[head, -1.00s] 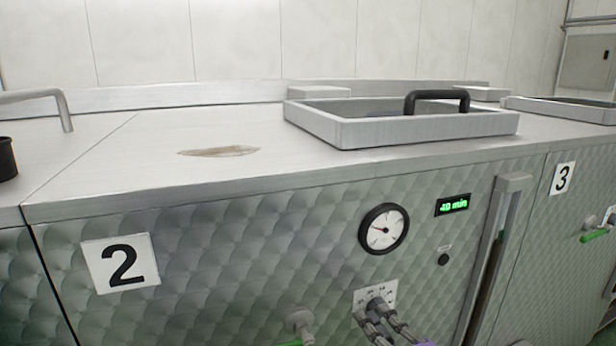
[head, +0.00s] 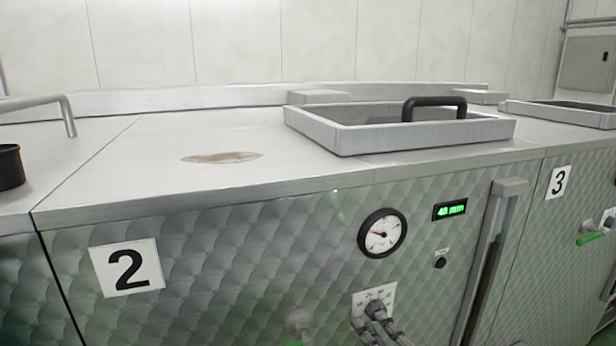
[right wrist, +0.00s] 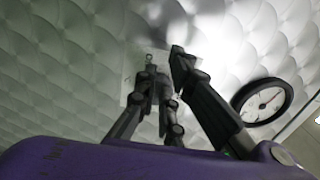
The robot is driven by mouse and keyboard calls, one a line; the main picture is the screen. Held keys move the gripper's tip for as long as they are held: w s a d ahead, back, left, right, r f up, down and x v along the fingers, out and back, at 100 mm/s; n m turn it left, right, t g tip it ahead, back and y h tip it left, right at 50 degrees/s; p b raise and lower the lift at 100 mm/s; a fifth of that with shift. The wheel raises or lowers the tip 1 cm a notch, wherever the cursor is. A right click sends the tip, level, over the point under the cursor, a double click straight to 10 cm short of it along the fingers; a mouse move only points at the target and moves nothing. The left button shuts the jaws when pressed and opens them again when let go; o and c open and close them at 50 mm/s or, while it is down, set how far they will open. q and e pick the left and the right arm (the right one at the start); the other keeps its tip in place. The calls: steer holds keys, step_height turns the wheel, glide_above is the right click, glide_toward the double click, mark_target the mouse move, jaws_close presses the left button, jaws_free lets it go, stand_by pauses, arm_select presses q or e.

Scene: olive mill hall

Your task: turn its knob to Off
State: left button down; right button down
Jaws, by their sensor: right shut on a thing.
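The knob (head: 376,309) is a small grey knob on a pale marked plate (head: 360,298), on the quilted metal front of the unit numbered 2. Its pointer and the plate's words are too small to read. My right gripper (head: 375,322) comes up from the bottom edge in the head view, with its dark-jointed fingers shut on the knob. In the right wrist view the fingers of my right gripper (right wrist: 165,68) reach to the quilted front, and they largely hide the knob and plate. My left gripper is not in view.
A round dial gauge (head: 382,233), a green lit display (head: 450,210) and a small black button (head: 440,262) are above and right of the knob. A vertical handle (head: 490,250) stands out farther right. A blurred tap (head: 301,322) is left of the knob.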

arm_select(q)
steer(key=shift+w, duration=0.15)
arm_select(e)
steer(key=shift+a+f, duration=0.1)
steer(key=shift+f, duration=0.45)
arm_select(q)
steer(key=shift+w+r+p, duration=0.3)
arm_select(e)
steer(key=v, duration=0.5)
steer(key=shift+s+a, duration=0.1)
steer(key=shift+s, duration=0.05)
